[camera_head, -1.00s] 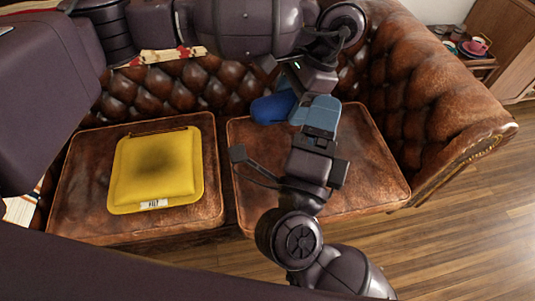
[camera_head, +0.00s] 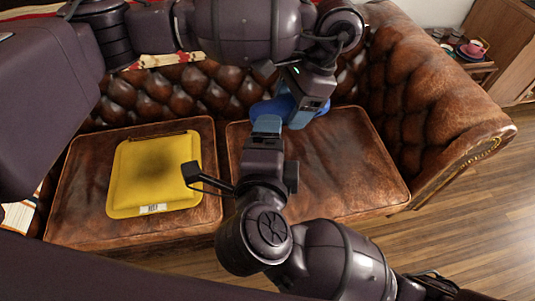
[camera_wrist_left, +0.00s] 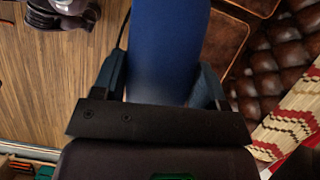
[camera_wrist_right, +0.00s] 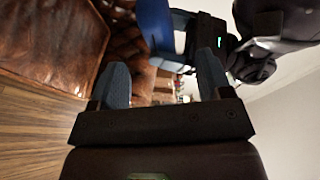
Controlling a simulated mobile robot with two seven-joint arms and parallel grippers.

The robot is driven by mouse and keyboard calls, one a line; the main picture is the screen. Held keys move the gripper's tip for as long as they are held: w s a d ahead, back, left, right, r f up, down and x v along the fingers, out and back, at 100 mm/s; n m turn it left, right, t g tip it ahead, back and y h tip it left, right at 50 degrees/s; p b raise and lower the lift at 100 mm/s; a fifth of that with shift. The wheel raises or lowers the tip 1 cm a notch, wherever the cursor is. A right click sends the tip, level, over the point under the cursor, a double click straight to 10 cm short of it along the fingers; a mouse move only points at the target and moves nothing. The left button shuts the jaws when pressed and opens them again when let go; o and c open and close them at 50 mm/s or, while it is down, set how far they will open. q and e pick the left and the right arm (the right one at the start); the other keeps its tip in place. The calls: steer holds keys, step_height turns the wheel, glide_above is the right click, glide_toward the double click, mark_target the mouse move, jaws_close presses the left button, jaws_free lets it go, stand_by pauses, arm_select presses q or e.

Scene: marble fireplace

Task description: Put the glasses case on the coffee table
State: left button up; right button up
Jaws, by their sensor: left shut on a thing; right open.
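The glasses case is a smooth blue object (camera_head: 283,103) above the right sofa cushion. My left gripper (camera_head: 300,113) is shut on it, and in the left wrist view the blue case (camera_wrist_left: 168,45) fills the space between the two fingers. My right gripper (camera_head: 267,122) is open and empty, just in front of the case in the head view. In the right wrist view part of the case (camera_wrist_right: 154,25) shows beyond the right fingers (camera_wrist_right: 160,78). The right gripper hides part of the case in the head view. I cannot make out a coffee table for certain.
A brown leather sofa (camera_head: 420,95) has a yellow cushion (camera_head: 155,180) on its left seat. A small side table (camera_head: 480,64) with a pink cup (camera_head: 474,48) stands at the far right. Wooden floor (camera_head: 480,210) is clear at the right.

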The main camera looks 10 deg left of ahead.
mark_target(275, 113)
steer(key=x, duration=0.8)
steer(key=shift+r, duration=0.1)
steer(key=c, duration=0.9)
arm_select(q)
steer(key=o, duration=0.8)
arm_select(e)
steer(key=shift+c, duration=1.1)
arm_select(q)
steer(key=shift+o, duration=1.4)
steer(key=shift+r, duration=0.1)
